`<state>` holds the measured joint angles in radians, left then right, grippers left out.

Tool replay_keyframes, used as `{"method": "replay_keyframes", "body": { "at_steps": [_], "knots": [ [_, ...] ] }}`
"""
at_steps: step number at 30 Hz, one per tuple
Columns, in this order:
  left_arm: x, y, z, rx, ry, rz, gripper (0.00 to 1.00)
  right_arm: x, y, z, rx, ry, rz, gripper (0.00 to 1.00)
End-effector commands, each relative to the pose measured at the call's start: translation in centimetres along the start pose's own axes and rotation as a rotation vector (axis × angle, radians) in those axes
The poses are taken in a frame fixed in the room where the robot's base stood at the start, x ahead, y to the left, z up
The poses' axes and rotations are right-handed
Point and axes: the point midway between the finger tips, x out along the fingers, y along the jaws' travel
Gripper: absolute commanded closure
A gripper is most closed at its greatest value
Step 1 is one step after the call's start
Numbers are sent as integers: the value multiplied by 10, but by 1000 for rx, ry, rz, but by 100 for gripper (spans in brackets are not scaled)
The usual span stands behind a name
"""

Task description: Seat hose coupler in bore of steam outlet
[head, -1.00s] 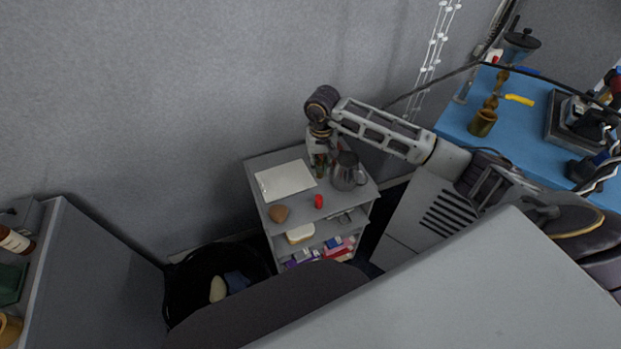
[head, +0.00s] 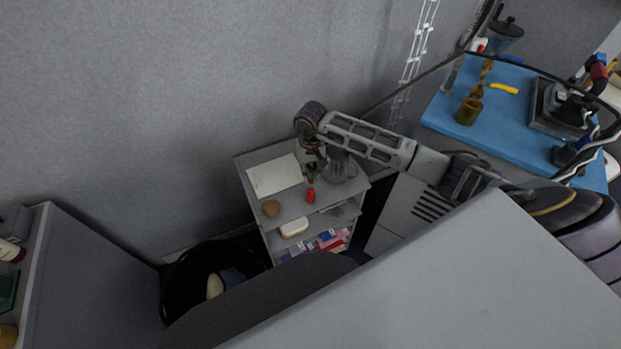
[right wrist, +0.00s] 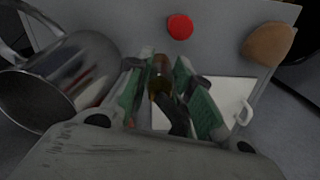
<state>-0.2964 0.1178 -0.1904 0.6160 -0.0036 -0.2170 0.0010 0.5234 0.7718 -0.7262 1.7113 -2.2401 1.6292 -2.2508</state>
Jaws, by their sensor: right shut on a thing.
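My right gripper (head: 311,174) is over the top of a small grey shelf unit. In the right wrist view its green-padded fingers (right wrist: 160,95) are closed around a narrow amber-brown cylindrical piece (right wrist: 161,72) with a dark part below it. I cannot tell for sure whether this is the hose coupler. On the blue table at the right stands a brass-coloured, cup-like fitting (head: 467,111) with a twisted brass part above it. I cannot make out which part is the steam outlet or its bore. My left gripper is not in view.
The grey shelf unit (head: 249,162) carries a metal pitcher (head: 345,172) close beside my gripper, a white sheet (head: 274,176), a red item (head: 310,196) and a brown item (head: 271,209). A black hose (head: 400,88) crosses towards the blue table (head: 440,119). A black bin (head: 185,290) stands left.

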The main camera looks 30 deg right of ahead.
Motion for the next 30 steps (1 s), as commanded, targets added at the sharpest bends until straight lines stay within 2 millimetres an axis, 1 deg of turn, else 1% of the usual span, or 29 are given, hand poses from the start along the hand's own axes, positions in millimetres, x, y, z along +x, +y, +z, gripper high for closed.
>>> {"method": "replay_keyframes", "body": {
  "at_steps": [4,9,12,16,22,29,30],
  "knots": [
    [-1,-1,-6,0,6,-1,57,9,0,1,1,-3,1,100],
    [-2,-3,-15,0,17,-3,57,28,0,1,0,-3,0,100],
    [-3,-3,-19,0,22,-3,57,34,0,1,1,-1,0,100],
    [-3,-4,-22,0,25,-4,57,37,0,0,0,0,0,100],
    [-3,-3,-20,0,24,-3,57,37,0,0,0,0,0,100],
    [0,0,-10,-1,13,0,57,40,0,0,0,1,1,100],
    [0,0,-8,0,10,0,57,40,0,0,0,0,1,75]
  ]
}}
